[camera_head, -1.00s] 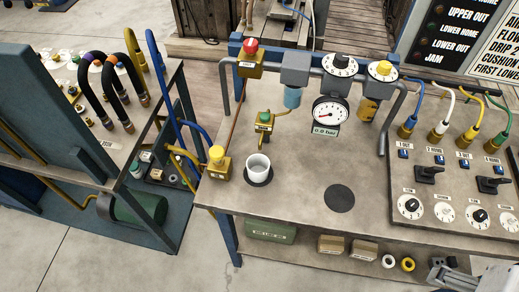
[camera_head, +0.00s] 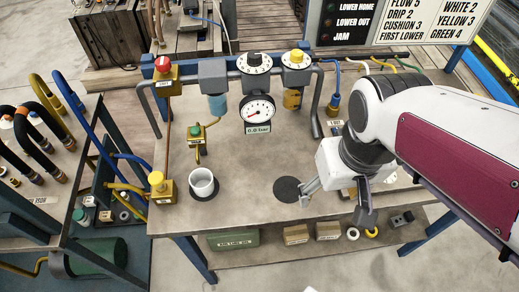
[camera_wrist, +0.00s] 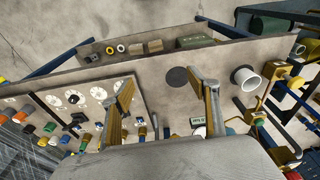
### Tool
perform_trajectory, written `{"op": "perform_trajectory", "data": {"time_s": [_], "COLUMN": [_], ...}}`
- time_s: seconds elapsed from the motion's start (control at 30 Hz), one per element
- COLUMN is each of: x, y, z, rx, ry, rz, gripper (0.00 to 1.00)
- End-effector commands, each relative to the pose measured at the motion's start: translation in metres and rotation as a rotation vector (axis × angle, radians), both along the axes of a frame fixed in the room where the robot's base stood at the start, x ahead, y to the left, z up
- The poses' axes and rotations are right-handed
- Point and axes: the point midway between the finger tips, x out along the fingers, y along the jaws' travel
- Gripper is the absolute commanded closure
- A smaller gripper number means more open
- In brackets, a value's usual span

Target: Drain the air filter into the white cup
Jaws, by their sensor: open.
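The white cup (camera_head: 202,183) stands upright on a black disc at the left of the bench top. It also shows in the wrist view (camera_wrist: 247,78). The air filter (camera_head: 213,74), a grey body with a blue bowl (camera_head: 217,104), hangs from the pipe frame behind the cup. A small brass valve with a green knob (camera_head: 195,132) sits between the filter and the cup. My gripper (camera_head: 338,201) is open and empty over the right of the bench, well right of the cup. Both fingers show apart in the wrist view (camera_wrist: 160,80).
A gauge (camera_head: 258,110) reads 0.0 bar. A red-capped valve (camera_head: 163,68), a yellow-capped valve (camera_head: 158,186) and an amber bowl (camera_head: 292,98) stand nearby. A bare black disc (camera_head: 289,189) lies beside my gripper. The bench between the two discs is clear.

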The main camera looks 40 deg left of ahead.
Motion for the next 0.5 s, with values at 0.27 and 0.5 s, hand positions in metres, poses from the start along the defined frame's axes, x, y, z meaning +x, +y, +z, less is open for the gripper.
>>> {"op": "perform_trajectory", "data": {"time_s": [0.27, 0.5], "x": [-0.014, -0.030], "y": [0.055, 0.101], "z": [-0.017, -0.034], "rx": [-0.029, -0.050], "ry": [0.025, 0.038], "rz": [0.129, 0.234], "gripper": [0.40, 0.40]}}
